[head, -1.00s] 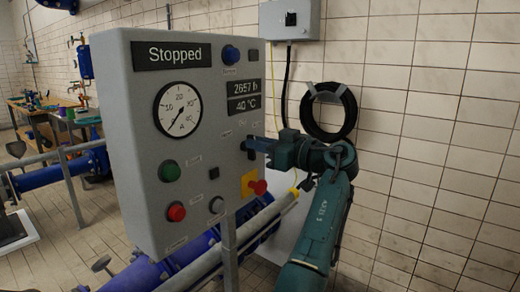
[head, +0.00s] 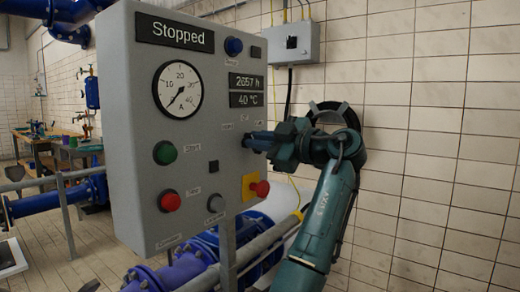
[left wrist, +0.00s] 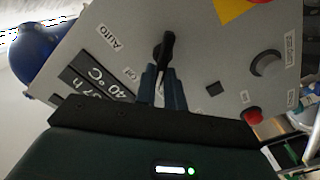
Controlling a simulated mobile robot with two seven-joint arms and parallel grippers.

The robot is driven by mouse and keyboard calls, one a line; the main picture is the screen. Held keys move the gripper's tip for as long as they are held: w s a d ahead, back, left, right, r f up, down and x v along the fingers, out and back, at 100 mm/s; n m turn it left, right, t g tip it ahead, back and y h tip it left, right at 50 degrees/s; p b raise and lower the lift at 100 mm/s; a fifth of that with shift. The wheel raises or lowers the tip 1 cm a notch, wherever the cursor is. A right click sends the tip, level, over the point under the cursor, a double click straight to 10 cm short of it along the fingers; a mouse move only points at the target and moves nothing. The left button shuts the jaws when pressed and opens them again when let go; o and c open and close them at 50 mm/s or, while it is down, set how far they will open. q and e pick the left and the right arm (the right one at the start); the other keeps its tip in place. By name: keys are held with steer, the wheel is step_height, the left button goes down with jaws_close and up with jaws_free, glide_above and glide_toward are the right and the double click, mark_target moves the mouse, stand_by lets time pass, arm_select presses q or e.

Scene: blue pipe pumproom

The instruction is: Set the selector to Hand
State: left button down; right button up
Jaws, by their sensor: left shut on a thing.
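The selector (left wrist: 167,48) is a black lever knob on the grey control panel. In the left wrist view it stands between the fingertips of my left gripper (left wrist: 163,76), which is shut on it. An AUTO label (left wrist: 112,38) and a small OFF label (left wrist: 129,74) lie to its left. I cannot make out a Hand label. In the head view my left gripper (head: 250,140) reaches the panel's right side from the right, and its fingers mostly hide the selector. My right gripper is not in view.
The panel (head: 130,215) has a red stop button (head: 260,188) on a yellow plate just below my gripper. A gauge (head: 178,86) and a "Stopped" display (head: 175,33) are at left. A black hose coil (head: 335,116) hangs on the tiled wall behind my arm.

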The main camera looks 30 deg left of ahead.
arm_select(q)
steer(key=shift+n, duration=0.3)
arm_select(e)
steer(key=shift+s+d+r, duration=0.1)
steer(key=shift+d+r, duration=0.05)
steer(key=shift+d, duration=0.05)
arm_select(q)
steer(key=c, duration=1.5)
jaws_free()
steer(key=d, duration=0.8)
steer(key=s+d+b, duration=0.1)
steer(key=d, duration=0.4)
steer(key=shift+d, duration=0.1)
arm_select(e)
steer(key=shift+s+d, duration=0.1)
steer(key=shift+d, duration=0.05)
